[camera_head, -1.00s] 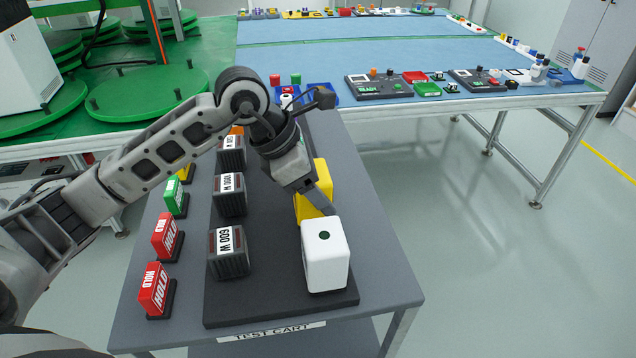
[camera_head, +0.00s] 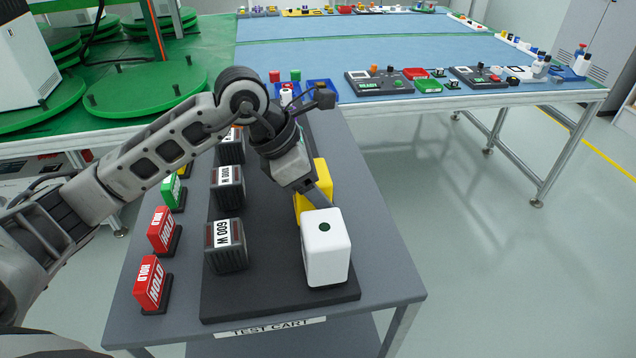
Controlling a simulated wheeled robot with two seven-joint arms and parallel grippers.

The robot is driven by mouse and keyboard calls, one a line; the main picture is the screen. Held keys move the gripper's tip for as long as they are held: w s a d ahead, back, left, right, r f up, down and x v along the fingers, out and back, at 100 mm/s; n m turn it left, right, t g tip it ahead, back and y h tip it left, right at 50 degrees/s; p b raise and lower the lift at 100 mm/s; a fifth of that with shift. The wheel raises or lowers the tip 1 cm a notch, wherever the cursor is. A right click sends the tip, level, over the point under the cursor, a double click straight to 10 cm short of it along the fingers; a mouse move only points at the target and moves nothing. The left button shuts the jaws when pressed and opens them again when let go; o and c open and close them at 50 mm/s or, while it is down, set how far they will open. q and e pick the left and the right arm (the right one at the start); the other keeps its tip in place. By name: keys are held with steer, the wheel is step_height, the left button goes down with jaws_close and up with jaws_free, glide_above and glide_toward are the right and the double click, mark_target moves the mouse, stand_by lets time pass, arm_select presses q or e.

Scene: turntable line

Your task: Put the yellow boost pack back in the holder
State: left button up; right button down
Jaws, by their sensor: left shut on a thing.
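The yellow boost pack (camera_head: 322,172) stands towards the right side of the dark board on the test cart, behind a white block. My left gripper (camera_head: 318,194) reaches down from the upper left and is shut on the yellow pack. One finger crosses in front of the pack, and its tip ends close behind the white block (camera_head: 326,257), which has a green dot on top. The finger and the white block hide much of the pack, so I cannot tell whether its base touches the board. I cannot make out the holder clearly. My right gripper is out of view.
Red HOLD blocks (camera_head: 152,284) and a green one (camera_head: 172,191) line the cart's left edge. A blue-topped table (camera_head: 400,60) with trays stands behind. The cart's right edge is clear.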

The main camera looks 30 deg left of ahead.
arm_select(q)
steer(key=shift+f, duration=0.1)
steer(key=o, duration=1.9)
steer(key=shift+f, duration=0.2)
steer(key=b+v, duration=0.1)
steer(key=v, duration=1.5)
steer(key=shift+r, duration=0.1)
steer(key=shift+s, duration=0.1)
